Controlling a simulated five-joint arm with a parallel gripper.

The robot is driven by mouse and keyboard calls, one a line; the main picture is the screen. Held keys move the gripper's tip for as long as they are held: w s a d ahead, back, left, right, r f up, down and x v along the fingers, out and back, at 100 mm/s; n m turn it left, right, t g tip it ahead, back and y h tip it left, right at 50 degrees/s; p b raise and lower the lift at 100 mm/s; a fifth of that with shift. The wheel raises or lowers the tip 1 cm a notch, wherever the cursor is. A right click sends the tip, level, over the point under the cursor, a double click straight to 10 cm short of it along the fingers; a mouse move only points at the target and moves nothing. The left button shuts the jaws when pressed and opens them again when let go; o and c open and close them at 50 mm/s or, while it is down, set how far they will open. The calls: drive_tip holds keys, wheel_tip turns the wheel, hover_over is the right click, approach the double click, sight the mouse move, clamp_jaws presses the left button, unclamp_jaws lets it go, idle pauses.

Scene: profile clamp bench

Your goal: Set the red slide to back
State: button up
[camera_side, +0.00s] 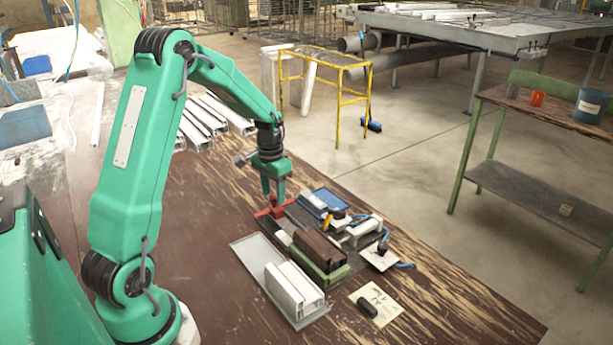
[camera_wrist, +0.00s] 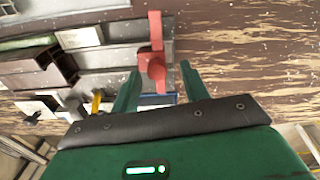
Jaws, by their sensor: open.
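The red slide (camera_side: 270,210) sits at the far left end of the clamp fixture in the side view, on a dark grey rail (camera_side: 300,216). In the wrist view the red slide (camera_wrist: 154,62) has a long crossbar with a raised block, and its lower part lies between my fingertips. My gripper (camera_side: 272,194) points down just above the slide. In the wrist view my gripper (camera_wrist: 160,68) is open, its green fingers on either side of the slide with a gap visible on the right. Whether the left finger touches the slide, I cannot tell.
Brown profiles (camera_side: 318,247) sit in a green clamp (camera_side: 325,272) beside the rail. White profiles (camera_side: 293,287) lie on a grey tray (camera_side: 250,258) in front. A blue tray (camera_side: 323,201) and a pneumatic cylinder (camera_side: 362,231) stand behind.

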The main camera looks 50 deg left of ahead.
sight(274, 197)
drive_tip(key=shift+r, duration=3.75)
drive_tip(key=shift+r, duration=0.1)
drive_tip(key=s+d+r+t, duration=0.1)
drive_tip(key=s+d+r, duration=0.2)
drive_tip(key=d+r, duration=0.25)
drive_tip(key=s+d+r+t, duration=0.2)
drive_tip(key=s+d+r, duration=0.2)
drive_tip(key=d, duration=0.3)
drive_tip(key=s+d+r+m+t, duration=0.1)
drive_tip(key=s+d+t, duration=0.1)
drive_tip(key=s+d, duration=0.6)
drive_tip(key=shift+s+d+m, duration=0.2)
drive_tip(key=shift+s+m, duration=0.2)
drive_tip(key=shift+s, duration=1.05)
drive_tip(key=shift+r, duration=0.1)
